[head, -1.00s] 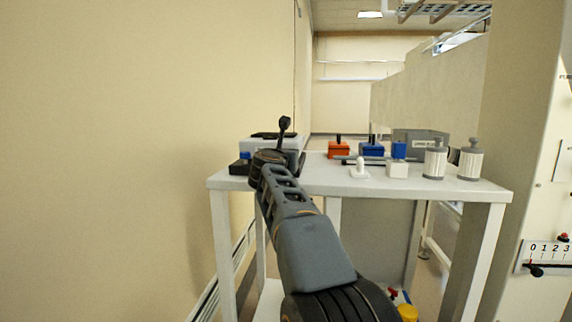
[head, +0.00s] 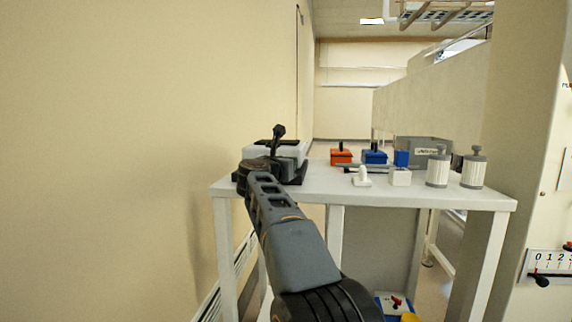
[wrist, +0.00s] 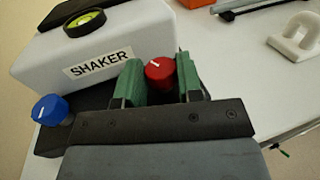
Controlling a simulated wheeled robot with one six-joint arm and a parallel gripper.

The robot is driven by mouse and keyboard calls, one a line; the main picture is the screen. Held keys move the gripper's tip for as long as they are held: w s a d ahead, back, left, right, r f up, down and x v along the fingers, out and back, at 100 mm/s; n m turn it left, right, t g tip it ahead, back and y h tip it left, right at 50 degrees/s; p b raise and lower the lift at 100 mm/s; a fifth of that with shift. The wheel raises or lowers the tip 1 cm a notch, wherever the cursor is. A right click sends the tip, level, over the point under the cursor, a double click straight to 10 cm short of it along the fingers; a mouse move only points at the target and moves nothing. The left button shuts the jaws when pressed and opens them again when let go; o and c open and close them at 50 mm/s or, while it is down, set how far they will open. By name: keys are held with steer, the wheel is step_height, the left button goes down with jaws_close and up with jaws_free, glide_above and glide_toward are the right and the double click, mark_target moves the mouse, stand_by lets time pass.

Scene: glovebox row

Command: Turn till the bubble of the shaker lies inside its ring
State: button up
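The shaker (wrist: 105,50) is a white box with a SHAKER label on a dark base, in the upper left of the wrist view. It also shows at the bench's left end in the head view (head: 290,150), partly behind my arm. On its top is a round yellow-green level (wrist: 85,23) with a dark rim; the bubble's place against the ring is too small to tell. A blue knob (wrist: 49,110) is at the left of the base. A red knob (wrist: 160,73) with a white mark stands between the green fingers of my gripper (wrist: 159,80), which looks open, with a narrow dark gap at the right finger.
The white bench (head: 400,192) also holds an orange box (head: 341,157), a blue box (head: 374,156), a white hook-shaped piece (head: 361,177), a white block with a blue top (head: 400,172) and two ribbed canisters (head: 438,170). A wall is close on the left.

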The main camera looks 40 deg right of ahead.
steer(key=shift+o, duration=0.7)
steer(key=p+v, duration=0.1)
steer(key=v, duration=1.3)
steer(key=shift+f, duration=0.1)
steer(key=shift+d, duration=0.1)
